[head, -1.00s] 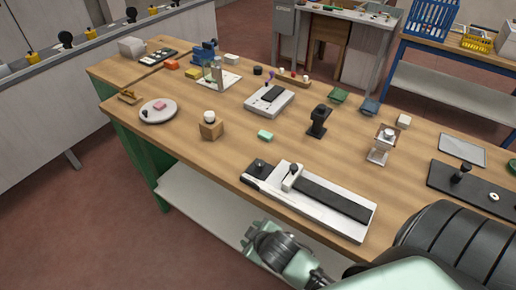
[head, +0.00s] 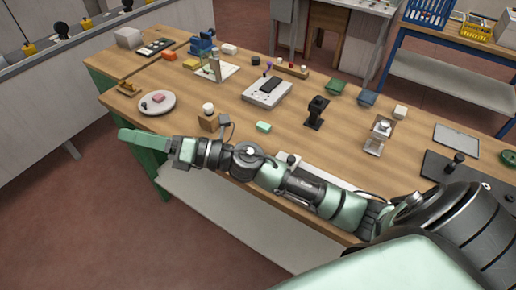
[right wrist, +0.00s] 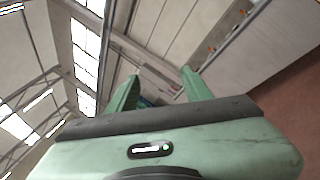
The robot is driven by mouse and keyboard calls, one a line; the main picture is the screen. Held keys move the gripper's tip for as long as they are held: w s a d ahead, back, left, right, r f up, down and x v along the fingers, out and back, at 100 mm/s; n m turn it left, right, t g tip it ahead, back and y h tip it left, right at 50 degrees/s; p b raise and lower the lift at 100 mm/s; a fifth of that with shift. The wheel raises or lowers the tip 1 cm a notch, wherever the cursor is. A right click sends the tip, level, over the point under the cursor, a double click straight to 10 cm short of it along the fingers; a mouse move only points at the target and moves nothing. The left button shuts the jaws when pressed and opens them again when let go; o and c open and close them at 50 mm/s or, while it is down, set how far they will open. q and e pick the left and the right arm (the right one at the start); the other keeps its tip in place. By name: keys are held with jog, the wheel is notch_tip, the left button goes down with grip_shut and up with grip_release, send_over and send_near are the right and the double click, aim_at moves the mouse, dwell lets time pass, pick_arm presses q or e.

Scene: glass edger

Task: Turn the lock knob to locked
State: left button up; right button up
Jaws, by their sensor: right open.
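My right arm reaches in from the right along the table's front edge. Its gripper (head: 130,137) is at the left, past the front edge and away from the knobs. The right wrist view shows its two fingers (right wrist: 160,88) apart with nothing between them. I cannot tell which knob is the lock knob. A long white-and-black device with a black-topped knob (head: 288,159) is mostly hidden behind my arm. A black plate (head: 433,168) at the right bears an upright black knob (head: 457,160). A wooden block with a white knob (head: 208,109) stands just behind my wrist. My left gripper is not in view.
The wooden table also holds a round grey plate (head: 170,104), a green block (head: 263,127), a white device (head: 270,100), a black stand (head: 316,112) and a clear-sided stand (head: 375,148). The wood between the green block and black stand is bare.

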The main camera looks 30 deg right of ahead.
notch_tip(320, 180, down, 10)
jog(key=s+d+n+g+h, duration=0.2)
jog(key=n+g+h, duration=0.2)
jog(key=n+g, duration=0.9)
jog(key=d+f+n+h, duration=0.1)
jog(key=d+h, duration=0.3)
jog(key=d, duration=0.5)
jog(key=d+f+n+h, duration=0.1)
jog(key=d+n+h, duration=0.2)
jog(key=d, duration=0.5)
jog(key=d+f+n+h, duration=0.1)
jog(key=d+h, duration=0.4)
jog(key=d, duration=0.4)
jog(key=shift+w+d+f+n+p, duration=0.2)
jog(key=shift+d+n+p, duration=0.1)
jog(key=shift+n+p, duration=0.1)
jog(key=shift+d+f, duration=0.15)
jog(key=shift+f, duration=0.1)
notch_tip(320, 180, down, 6)
jog(key=p, duration=0.2)
jog(key=shift+p, duration=0.3)
jog(key=shift+f, duration=0.5)
grip_shut()
